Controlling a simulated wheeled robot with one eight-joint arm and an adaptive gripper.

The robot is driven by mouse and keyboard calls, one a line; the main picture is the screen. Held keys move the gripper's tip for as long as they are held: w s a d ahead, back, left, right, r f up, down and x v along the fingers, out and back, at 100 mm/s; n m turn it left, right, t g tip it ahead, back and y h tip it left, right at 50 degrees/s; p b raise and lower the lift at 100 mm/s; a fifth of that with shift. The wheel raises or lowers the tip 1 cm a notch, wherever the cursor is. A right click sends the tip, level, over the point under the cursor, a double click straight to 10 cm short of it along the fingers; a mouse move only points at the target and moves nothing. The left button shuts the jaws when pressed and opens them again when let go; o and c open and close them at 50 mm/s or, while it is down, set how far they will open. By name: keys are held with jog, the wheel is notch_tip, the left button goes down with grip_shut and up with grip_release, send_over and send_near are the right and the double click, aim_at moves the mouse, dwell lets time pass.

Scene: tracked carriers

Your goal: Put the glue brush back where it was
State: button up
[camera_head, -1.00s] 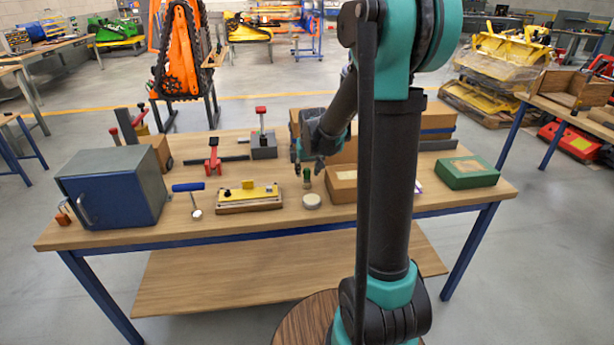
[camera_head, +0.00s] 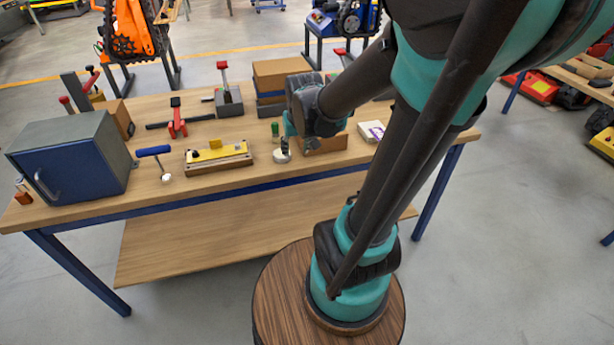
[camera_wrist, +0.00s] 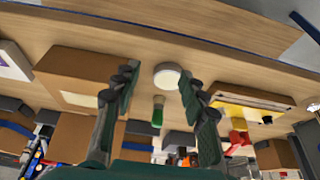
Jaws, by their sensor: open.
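I cannot tell for sure which thing is the glue brush. A small green cylinder with a pale lower end (camera_head: 275,130) stands on the workbench (camera_head: 225,182); it also shows in the wrist view (camera_wrist: 157,114). A round white disc-like thing (camera_head: 281,156) lies just in front of it, and shows in the wrist view (camera_wrist: 167,74). My gripper (camera_head: 286,143) is over the bench by these two. In the wrist view my gripper (camera_wrist: 160,84) is open and empty, with the disc and green cylinder seen between its fingers. A blue-handled tool with a pale round end (camera_head: 154,152) is further left.
A blue cabinet (camera_head: 70,178) stands at the bench's left. A wooden block with a yellow top (camera_head: 218,157) is left of the disc. A cardboard box (camera_head: 326,145) is close right of my gripper. Stacked boxes (camera_head: 280,75) and a red clamp-like tool (camera_head: 176,120) stand behind.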

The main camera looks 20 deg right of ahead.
jog(key=s+d+f, duration=0.1)
jog(key=s+f, duration=0.4)
jog(key=s, duration=0.6)
jog(key=shift+s+f, duration=0.25)
jog(key=shift+f, duration=0.15)
